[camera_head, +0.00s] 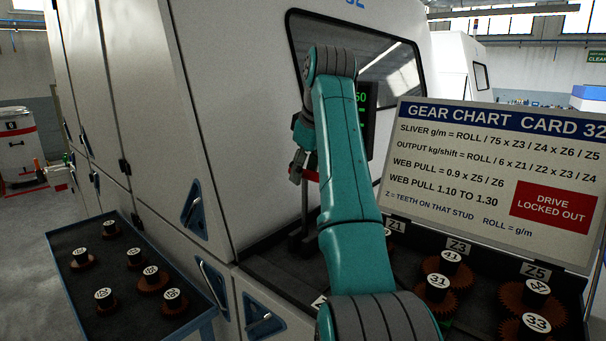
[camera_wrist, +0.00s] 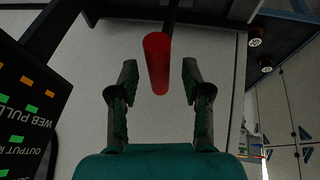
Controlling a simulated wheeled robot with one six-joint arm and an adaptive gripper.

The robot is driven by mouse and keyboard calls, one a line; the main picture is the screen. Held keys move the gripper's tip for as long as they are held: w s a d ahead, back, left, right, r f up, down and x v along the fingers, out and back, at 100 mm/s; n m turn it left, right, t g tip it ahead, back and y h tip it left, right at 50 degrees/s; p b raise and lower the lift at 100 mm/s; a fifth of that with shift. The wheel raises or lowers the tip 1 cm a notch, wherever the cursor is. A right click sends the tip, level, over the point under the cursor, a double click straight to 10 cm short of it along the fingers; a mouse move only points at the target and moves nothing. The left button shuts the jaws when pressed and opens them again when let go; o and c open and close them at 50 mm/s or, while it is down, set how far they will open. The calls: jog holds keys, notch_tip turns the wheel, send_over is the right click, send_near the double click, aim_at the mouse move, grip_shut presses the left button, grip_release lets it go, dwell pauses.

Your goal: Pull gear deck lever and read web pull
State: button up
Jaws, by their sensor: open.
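The gear deck lever has a red grip (camera_wrist: 156,62) on a dark rod; in the wrist view the grip lies between my two open fingers, with a gap on each side. My gripper (camera_wrist: 159,75) is open and empty. In the head view my gripper (camera_head: 297,168) is partly hidden by my teal arm, near the lever's dark post (camera_head: 305,208) above the gear deck (camera_head: 262,268). A dark readout (camera_head: 369,120) with green digits stands behind my arm, mostly hidden. In the wrist view the readout (camera_wrist: 28,105) shows "WEB PULL" and "OUTPUT" labels, upside down, its values unreadable.
A gear chart board (camera_head: 490,165) stands at the right, giving web pull 1.10 to 1.30 and "DRIVE LOCKED OUT". Numbered gears (camera_head: 436,298) sit on the deck before it. A blue-edged tray (camera_head: 110,308) with several gears is at lower left. The white machine (camera_head: 230,100) rises behind.

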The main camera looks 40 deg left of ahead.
jog(key=shift+x, duration=0.9)
grip_shut()
